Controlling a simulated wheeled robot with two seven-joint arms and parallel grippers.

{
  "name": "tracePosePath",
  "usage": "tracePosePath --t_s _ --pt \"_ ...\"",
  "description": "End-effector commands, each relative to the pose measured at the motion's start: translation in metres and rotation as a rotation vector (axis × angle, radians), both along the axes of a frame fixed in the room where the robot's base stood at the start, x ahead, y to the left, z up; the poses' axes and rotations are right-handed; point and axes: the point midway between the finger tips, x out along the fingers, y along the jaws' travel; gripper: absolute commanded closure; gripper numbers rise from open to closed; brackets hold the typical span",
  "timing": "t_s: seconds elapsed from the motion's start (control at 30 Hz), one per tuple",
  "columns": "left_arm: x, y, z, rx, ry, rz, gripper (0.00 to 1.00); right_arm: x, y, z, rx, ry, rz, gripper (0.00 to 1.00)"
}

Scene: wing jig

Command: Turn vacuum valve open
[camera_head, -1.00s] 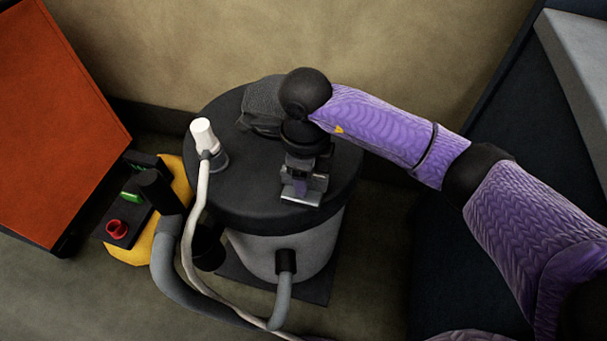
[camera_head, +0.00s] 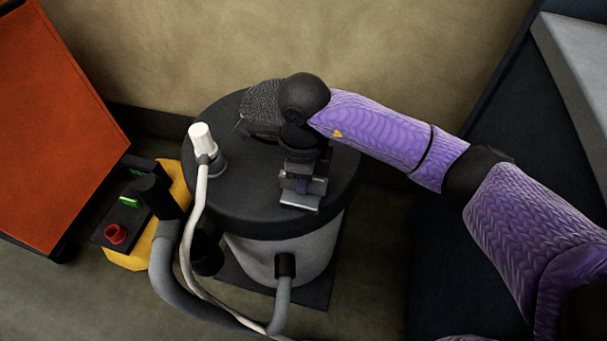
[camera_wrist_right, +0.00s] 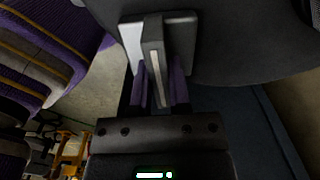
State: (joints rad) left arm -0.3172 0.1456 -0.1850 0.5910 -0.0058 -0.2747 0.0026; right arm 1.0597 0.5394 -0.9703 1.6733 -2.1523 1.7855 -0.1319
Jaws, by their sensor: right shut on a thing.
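A grey drum with a round black lid (camera_head: 235,190) stands on the floor in the head view. A small pale metal valve part (camera_head: 299,203) shows at the front right of the lid. My right gripper (camera_head: 302,186) reaches over the lid from the right and points down at this part. In the right wrist view its purple fingers (camera_wrist_right: 160,88) are shut on the upright grey valve handle (camera_wrist_right: 154,50), with a pale plate (camera_wrist_right: 182,38) behind it. The fingers partly hide the handle. My left gripper is not in view.
A white capped fitting (camera_head: 202,138) with a pale hose stands on the lid's left side. A thick grey hose (camera_head: 165,270) curves around the drum. A yellow control box (camera_head: 135,258) with a red button is at left, beside an orange panel (camera_head: 50,130). A wall is behind.

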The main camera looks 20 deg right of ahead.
Motion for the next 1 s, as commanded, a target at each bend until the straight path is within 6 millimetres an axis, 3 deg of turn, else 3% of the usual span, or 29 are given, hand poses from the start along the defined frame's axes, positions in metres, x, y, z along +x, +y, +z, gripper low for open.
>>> tracePosePath --t_s 0.27,1.0 --pt "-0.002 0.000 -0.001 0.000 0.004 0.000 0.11 0.001 0.000 0.000 -0.001 -0.001 0.179 1.00" --pt "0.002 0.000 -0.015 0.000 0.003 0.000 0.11 0.000 0.000 -0.002 0.002 0.000 0.883 1.00"
